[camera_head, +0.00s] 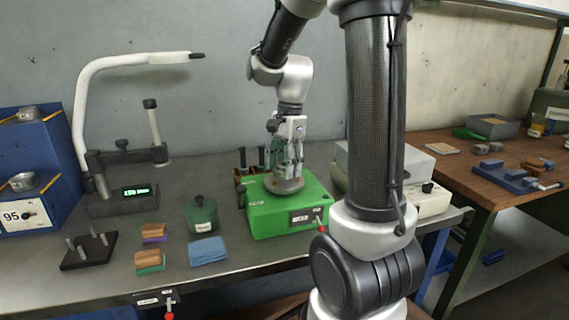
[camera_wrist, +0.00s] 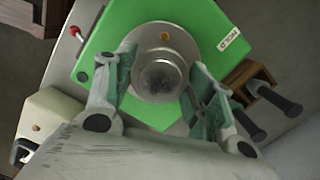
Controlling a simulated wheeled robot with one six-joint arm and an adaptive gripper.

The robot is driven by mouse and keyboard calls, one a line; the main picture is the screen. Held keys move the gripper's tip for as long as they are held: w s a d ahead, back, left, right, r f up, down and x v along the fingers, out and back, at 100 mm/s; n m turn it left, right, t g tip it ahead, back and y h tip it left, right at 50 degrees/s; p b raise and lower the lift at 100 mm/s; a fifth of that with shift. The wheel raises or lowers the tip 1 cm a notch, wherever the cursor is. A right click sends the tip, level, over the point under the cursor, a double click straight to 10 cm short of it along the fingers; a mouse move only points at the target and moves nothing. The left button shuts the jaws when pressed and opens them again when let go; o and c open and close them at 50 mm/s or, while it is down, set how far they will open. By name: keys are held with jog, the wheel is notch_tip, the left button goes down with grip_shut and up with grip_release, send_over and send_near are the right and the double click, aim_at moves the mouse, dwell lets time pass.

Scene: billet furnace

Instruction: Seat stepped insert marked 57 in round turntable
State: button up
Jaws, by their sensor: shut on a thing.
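My gripper (camera_head: 290,162) points down over a green box (camera_head: 262,222). In the wrist view my gripper (camera_wrist: 160,85) has a finger on each side of a round grey metal piece (camera_wrist: 157,77), and it is shut on this piece. A wider round grey disc (camera_wrist: 166,37) with a small brown spot lies around and beneath the piece on the green box. In the head view the disc (camera_head: 289,187) shows just under the fingertips. I cannot read a 57 on the piece. Whether it is fully down in the disc I cannot tell.
A pale box (camera_head: 425,200) is to the right.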

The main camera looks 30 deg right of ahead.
jog(key=shift+f, duration=0.4)
jog(key=o, duration=1.2)
jog(key=shift+o, duration=0.2)
jog(key=shift+d+r, duration=0.2)
jog(key=shift+r, duration=1.6)
jog(key=shift+d+r, duration=0.25)
jog(key=shift+r, duration=1.55)
jog(key=shift+d+r, duration=0.2)
jog(key=shift+r, duration=1.6)
jog(key=shift+w+d+f+n, duration=0.1)
jog(key=shift+w+n, duration=0.05)
jog(key=shift+n, duration=0.45)
jog(key=shift+w+f+n, duration=0.1)
jog(key=shift+n, duration=0.5)
jog(key=s+a+n+t, duration=0.2)
jog(key=s+n, duration=0.5)
jog(key=s, duration=0.1)
jog(key=s+a+f+n+t+h, duration=0.1)
jog(key=s+a+n+t, duration=0.1)
jog(key=s+n, duration=0.5)
jog(key=shift+s+a+t, duration=0.3)
jog(key=shift+s, duration=0.7)
